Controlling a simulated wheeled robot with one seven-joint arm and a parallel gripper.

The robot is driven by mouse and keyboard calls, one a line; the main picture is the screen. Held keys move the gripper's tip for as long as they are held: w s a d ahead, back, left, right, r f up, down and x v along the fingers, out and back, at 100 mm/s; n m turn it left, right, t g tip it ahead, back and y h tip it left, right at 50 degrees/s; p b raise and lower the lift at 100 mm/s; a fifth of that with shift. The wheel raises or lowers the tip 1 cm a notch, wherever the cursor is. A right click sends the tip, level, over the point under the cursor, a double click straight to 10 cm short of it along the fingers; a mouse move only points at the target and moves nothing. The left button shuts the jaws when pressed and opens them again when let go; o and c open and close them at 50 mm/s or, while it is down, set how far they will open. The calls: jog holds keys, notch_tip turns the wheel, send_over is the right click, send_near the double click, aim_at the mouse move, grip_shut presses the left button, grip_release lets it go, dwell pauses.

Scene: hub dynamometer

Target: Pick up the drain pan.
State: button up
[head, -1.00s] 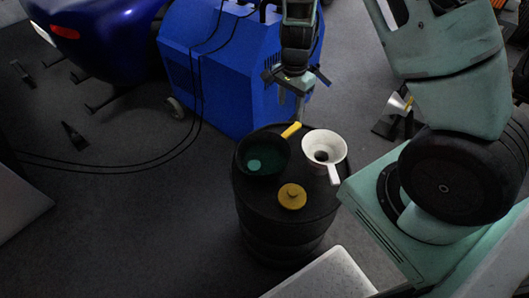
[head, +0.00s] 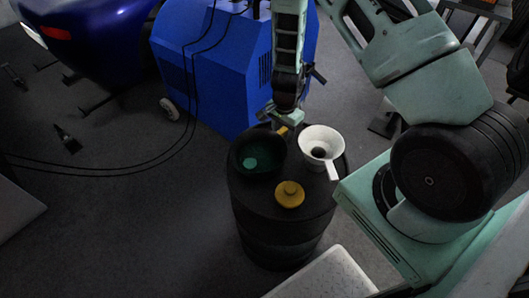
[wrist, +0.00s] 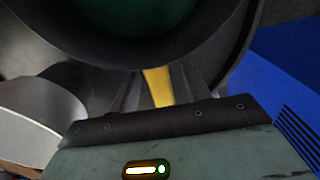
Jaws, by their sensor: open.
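The drain pan (head: 247,165) is a round dark pan with a green inside and a yellow handle. It sits on top of a black drum, at the back left of the drum top. My gripper (head: 281,125) is above the handle at the pan's far right side, and hides part of the handle. In the wrist view, the pan's dark rim (wrist: 130,55) fills the top. The yellow handle (wrist: 157,85) lies between the fingers of my open gripper (wrist: 160,90). I cannot tell whether the fingers touch it.
A white funnel (head: 319,141) stands close to the right of the pan on the drum (head: 310,200). A yellow cap (head: 289,194) lies in front of it. A blue machine (head: 215,70) stands behind the drum, with black cables running from it.

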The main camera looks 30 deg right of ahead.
jog(key=shift+f, duration=0.3)
grip_shut()
jog(key=shift+r, duration=0.2)
